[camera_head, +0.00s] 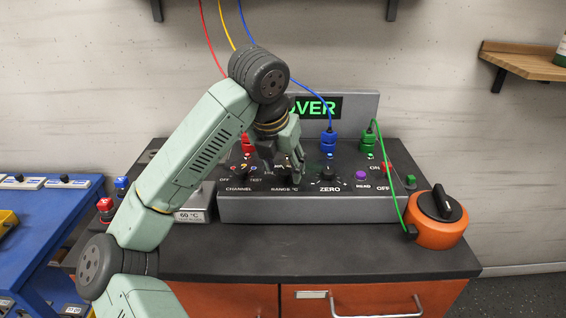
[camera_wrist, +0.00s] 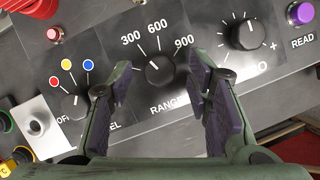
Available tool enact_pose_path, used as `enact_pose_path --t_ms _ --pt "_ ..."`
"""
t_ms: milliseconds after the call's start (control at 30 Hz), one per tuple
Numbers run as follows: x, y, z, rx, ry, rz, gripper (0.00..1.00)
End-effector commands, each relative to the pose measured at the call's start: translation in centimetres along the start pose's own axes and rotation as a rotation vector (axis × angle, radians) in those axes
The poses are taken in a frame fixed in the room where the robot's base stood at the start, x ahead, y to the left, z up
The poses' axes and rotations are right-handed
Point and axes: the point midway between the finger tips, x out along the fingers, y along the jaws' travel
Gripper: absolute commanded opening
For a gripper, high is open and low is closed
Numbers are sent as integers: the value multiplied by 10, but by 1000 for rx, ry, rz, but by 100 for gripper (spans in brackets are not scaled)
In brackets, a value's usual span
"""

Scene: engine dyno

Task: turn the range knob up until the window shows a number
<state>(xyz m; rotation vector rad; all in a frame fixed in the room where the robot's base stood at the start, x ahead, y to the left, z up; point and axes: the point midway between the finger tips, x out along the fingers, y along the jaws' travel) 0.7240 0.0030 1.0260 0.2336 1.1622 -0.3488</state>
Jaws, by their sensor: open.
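The black range knob (camera_wrist: 159,71) sits in the middle of the wrist view, below the marks 300, 600 and 900. Its white line points up and left, toward the 300 side. My gripper (camera_wrist: 160,78) is open, with one finger on each side of the knob; I cannot tell whether either touches it. In the head view my gripper (camera_head: 283,166) is over the RANGE label and mostly hides the knob. The window (camera_head: 318,107) shows green letters, VER clearly, with the start partly covered by my arm; it seems to read OVER.
The zero knob (camera_wrist: 244,34) is right of the range knob, and the channel knob (camera_wrist: 75,104) is left. A purple READ button (camera_head: 361,175) and an orange device (camera_head: 436,222) with a green cable stand further right. The front of the dark bench top (camera_head: 320,255) is clear.

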Motion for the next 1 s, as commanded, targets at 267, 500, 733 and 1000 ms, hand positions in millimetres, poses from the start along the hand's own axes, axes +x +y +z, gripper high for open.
enact_pose_path --t_ms 267,500,733,1000 --pt "0 0 0 0 0 0 36" --pt "0 0 0 0 0 -1 20" --pt "0 0 0 0 0 -1 5" --pt "0 0 0 6 0 -4 0"
